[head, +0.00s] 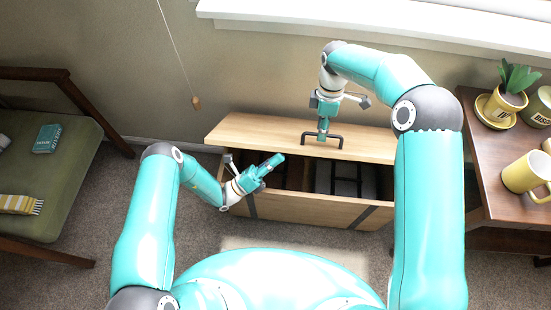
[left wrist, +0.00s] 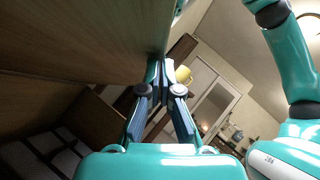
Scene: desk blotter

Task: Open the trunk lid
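The trunk (head: 300,207) stands on the carpet. Its wooden lid (head: 262,133) is raised part way, leaving a gap along the near side. The black lid handle (head: 340,140) is on the lid's top. My right gripper (head: 323,136) comes down onto the handle and looks shut on it; its fingertips are small here. My left gripper (head: 277,160) reaches over the trunk's near wall at the gap, below the lid's near edge. In the left wrist view, its fingers (left wrist: 160,72) converge close to the lid's underside (left wrist: 80,35), with nothing clearly between them; their spacing is unclear.
A side table (head: 487,190) with mugs (head: 525,175) and a potted plant (head: 515,80) stands at the right. A green-cushioned chair (head: 60,180) is at the left. A window sill runs along the back wall. A cord with a wooden pull (head: 196,102) hangs behind the trunk.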

